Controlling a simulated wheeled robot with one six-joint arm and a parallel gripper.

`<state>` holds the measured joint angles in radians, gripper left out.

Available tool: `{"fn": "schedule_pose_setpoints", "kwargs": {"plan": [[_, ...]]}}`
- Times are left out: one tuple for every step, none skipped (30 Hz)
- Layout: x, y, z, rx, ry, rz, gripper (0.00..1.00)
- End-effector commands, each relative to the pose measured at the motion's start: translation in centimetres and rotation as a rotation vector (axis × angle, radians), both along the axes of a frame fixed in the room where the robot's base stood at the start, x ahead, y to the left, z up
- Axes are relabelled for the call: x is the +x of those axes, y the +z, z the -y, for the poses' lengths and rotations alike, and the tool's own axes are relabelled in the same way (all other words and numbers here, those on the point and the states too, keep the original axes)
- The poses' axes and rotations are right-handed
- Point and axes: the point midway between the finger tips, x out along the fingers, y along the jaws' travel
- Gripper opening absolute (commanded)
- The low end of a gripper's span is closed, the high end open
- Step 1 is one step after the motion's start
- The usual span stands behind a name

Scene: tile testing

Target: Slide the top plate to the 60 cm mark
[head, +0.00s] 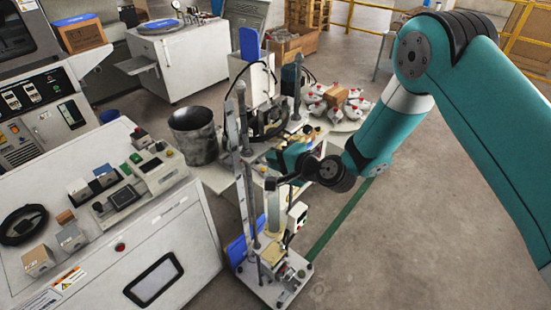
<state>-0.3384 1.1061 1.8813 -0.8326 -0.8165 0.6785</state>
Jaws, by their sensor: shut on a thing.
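A tall test rig with upright posts (247,187) and a pale marked strip stands in the middle of the head view on a small base plate (275,287). My gripper (273,183) is at about mid-height of the rig, just right of the posts. Its dark jaws are shut on a small part there, which I take to be the edge of the top plate. The jaws and wrist hide most of that plate. The marks on the strip are too small to read, so the plate's height on the scale cannot be told.
A black bucket (194,134) stands left of the rig. A control bench (110,250) fills the left. Grey floor (420,230) is free to the right, below my arm.

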Motion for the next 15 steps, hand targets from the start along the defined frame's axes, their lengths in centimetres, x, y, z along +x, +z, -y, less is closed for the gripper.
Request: {"fn": "schedule_pose_setpoints", "kwargs": {"plan": [[-0.1, -0.8, 0.0, 0.000, 0.000, -0.004, 0.00], [-0.1, -1.0, 0.0, 0.000, 0.000, -0.004, 0.00], [-0.1, -1.3, 0.1, 0.000, 0.000, -0.004, 0.00], [-0.1, -1.5, 0.0, 0.000, 0.000, -0.004, 0.00], [-0.1, -1.7, 0.1, 0.000, 0.000, -0.004, 0.00], [-0.1, -2.0, 0.1, 0.000, 0.000, -0.004, 0.00], [-0.1, -2.2, 0.0, 0.000, 0.000, -0.004, 0.00], [-0.1, -2.4, 0.1, 0.000, 0.000, -0.004, 0.00], [-0.1, -2.7, 0.1, 0.000, 0.000, -0.004, 0.00], [-0.1, -2.9, 0.1, 0.000, 0.000, -0.004, 0.00], [-0.1, -3.1, 0.1, 0.000, 0.000, -0.004, 0.00], [-0.1, -3.3, 0.1, 0.000, 0.000, -0.004, 0.00], [-0.1, -3.4, 0.1, 0.000, 0.000, -0.004, 0.00], [-0.1, -3.5, 0.1, 0.000, 0.000, -0.004, 0.00], [-0.1, -3.5, 0.0, 0.000, 0.000, -0.004, 0.00]]}}
